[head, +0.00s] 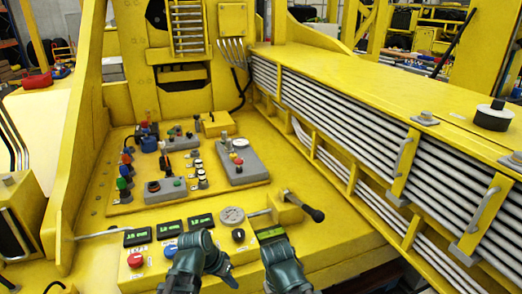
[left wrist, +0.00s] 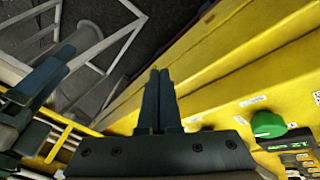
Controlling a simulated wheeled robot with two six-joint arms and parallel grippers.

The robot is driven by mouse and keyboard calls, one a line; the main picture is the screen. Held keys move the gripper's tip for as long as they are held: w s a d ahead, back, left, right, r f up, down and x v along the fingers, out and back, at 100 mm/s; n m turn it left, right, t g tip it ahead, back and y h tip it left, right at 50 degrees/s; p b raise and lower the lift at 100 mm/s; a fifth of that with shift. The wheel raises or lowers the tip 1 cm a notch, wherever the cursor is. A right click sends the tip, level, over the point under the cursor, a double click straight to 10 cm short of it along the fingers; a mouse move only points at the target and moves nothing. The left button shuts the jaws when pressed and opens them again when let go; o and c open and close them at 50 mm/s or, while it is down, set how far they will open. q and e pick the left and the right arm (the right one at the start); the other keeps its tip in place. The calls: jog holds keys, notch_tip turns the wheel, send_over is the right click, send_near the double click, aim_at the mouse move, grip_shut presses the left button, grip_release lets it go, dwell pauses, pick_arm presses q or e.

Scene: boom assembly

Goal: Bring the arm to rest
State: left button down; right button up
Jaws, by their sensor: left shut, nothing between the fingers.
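My left gripper (head: 203,246) is at the bottom middle of the head view, in front of the yellow control panel (head: 150,258). In the left wrist view its two dark fingers (left wrist: 160,76) lie together, shut with nothing between them. My right gripper (head: 271,238) is just to the right of it in the head view, low over the panel's right end. Its fingers do not show clearly. Another dark arm part of mine stands at the left of the left wrist view. Neither gripper visibly holds anything.
The panel carries green displays (head: 138,236), a round gauge (head: 232,216) and a black-knobbed lever (head: 312,212). Behind are grey control boxes (head: 241,165) with buttons. A long yellow boom (head: 370,85) with grey pipes fills the right. A green knob (left wrist: 268,124) shows in the left wrist view.

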pick_arm(q)
jog(key=s+a+f+n+g+y, duration=0.1)
jog(key=a+n+y, duration=0.35)
jog(key=a, duration=0.45)
jog(key=s+d+f+m+g+b, duration=0.1)
jog(key=s+d+m, duration=0.2)
jog(key=s+d, duration=0.3)
jog(key=d, duration=0.5)
jog(key=shift+d+f, duration=0.2)
jog(key=shift+d, duration=0.1)
